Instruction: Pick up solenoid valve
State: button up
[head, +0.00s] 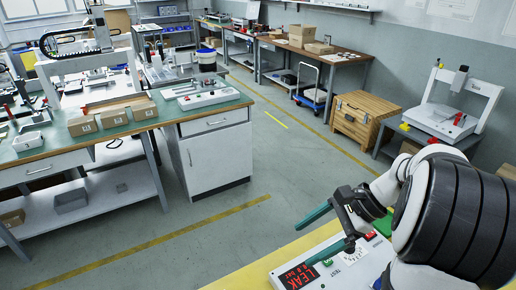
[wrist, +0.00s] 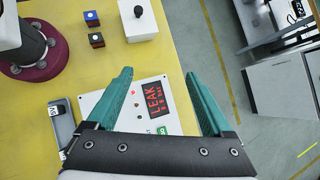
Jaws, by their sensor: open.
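My gripper (head: 303,245) is open and empty; its two teal fingers are wide apart in the wrist view (wrist: 158,78). Below and between them is a white panel (wrist: 124,117) with a red "LEAK" display (wrist: 155,98). A small grey block with a label (wrist: 62,122) lies left of the panel, outside the left finger; it may be the solenoid valve, but I cannot tell for sure.
The yellow table (wrist: 165,55) has a white box with a black knob (wrist: 139,22) at its far side. A workbench (head: 175,110) with cardboard boxes stands at left in the head view.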

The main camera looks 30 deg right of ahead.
jog(key=s+d+f+m+t+h, duration=0.1)
jog(key=s+d+f+m+t, duration=0.2)
jog(key=s+d+m, duration=0.5)
jog(key=s+d+f+m+t+h, duration=0.1)
jog(key=s+d+f+t, duration=0.2)
jog(key=d, duration=0.8)
jog(key=s+d+f+m+t+h, duration=0.2)
jog(key=s+d+f+m, duration=0.15)
jog(key=s, duration=0.35)
jog(key=s+d+f+m+t+h, duration=0.1)
jog(key=s+d+f+m+h, duration=0.1)
jog(key=s+d+h, duration=0.3)
jog(key=w+f, duration=0.2)
jog(key=w, duration=0.2)
jog(key=w+a+f+y, duration=0.1)
jog(key=w+f, duration=0.1)
jog(key=w, duration=0.2)
jog(key=w+a+f+y, duration=0.1)
jog(key=w+f, duration=0.1)
jog(key=w, duration=0.2)
jog(key=shift+f, duration=0.35)
jog(key=shift+w+d, duration=0.1)
jog(key=shift+w, duration=0.1)
jog(key=c, duration=1.2)
